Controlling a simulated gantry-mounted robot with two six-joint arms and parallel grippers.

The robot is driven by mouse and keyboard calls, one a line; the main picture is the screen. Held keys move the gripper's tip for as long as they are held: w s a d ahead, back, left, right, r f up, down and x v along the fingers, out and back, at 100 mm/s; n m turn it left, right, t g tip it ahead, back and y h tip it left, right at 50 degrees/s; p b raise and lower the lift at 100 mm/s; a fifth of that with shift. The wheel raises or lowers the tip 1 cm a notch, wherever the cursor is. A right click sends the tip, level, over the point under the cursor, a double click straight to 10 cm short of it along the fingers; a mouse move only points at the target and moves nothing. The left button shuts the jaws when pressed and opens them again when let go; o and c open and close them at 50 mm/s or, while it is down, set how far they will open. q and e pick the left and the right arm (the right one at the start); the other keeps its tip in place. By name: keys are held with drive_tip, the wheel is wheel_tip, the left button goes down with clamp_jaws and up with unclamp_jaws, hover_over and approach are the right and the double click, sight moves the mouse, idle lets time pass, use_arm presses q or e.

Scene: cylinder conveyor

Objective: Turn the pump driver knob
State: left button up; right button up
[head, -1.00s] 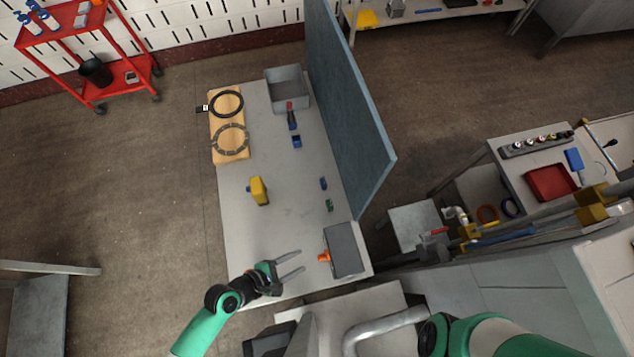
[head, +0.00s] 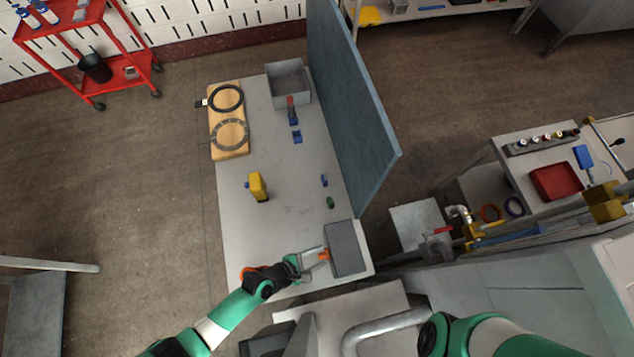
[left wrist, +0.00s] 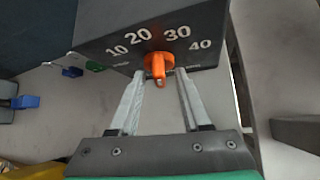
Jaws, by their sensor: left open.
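The pump driver is a dark grey box (head: 345,248) at the near right of the table, beside the blue panel. Its orange knob (head: 325,255) faces left. In the left wrist view, the orange knob (left wrist: 158,67) sits below the dial numbers 10, 20, 30 and 40, its handle pointing toward the camera. My left gripper (head: 318,260) is open, with its fingertips close to the knob. In the left wrist view its two fingers (left wrist: 160,78) lie on either side of the knob's handle; I cannot tell whether they touch it. My right gripper is out of view.
A yellow device (head: 258,187), small blue and green parts (head: 330,202), a grey bin (head: 288,84) and a wooden board with rings (head: 229,152) stand on the table. The blue panel (head: 350,110) borders the right side. The table's middle is clear.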

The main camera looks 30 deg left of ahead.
use_arm(q)
clamp_jaws()
idle(0.3)
drive_tip(key=shift+s+d+m+t+y+p, duration=0.1)
drive_tip(key=shift+m+t+y+p, duration=0.45)
drive_tip(key=shift+t+p, duration=0.85)
drive_tip(key=shift+g+p, duration=0.35)
drive_tip(key=shift+g, duration=0.05)
unclamp_jaws()
